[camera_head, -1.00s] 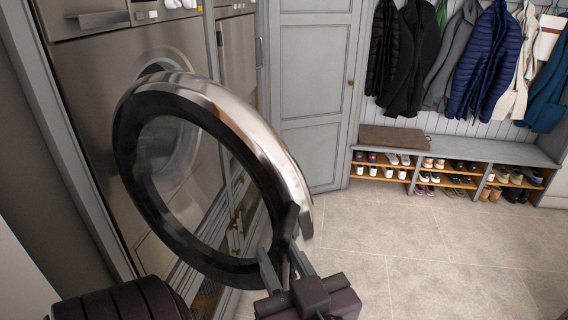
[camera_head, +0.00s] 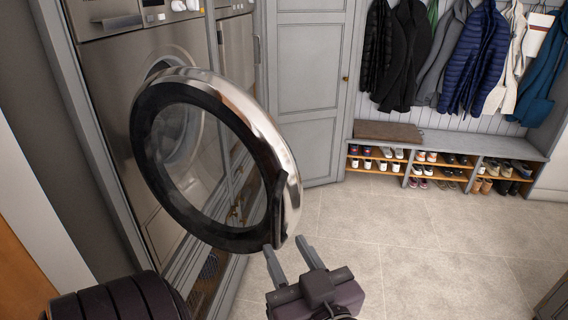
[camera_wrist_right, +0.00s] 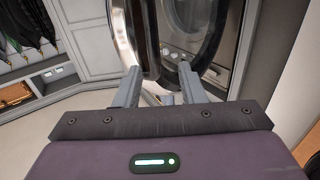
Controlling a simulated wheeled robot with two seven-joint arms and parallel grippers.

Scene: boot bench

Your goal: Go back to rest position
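The round washer door (camera_head: 285,160) with its chrome rim and dark inner ring stands swung open from the steel machine (camera_head: 105,70). My right gripper (camera_head: 287,243) is open and empty at the lower right edge of the door, its two grey fingers apart. In the right wrist view the right gripper (camera_wrist_right: 159,72) shows nothing clamped between its fingers, with the door (camera_wrist_right: 150,40) ahead of it. In the head view the left finger overlaps the door's edge; I cannot tell if they touch. My left gripper is not in view.
A grey cabinet (camera_head: 305,95) stands behind the door. At the back right, a bench (camera_head: 470,142) holds several pairs of shoes below, with coats (camera_head: 475,60) hanging above. The tiled floor (camera_head: 400,240) to the right is clear.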

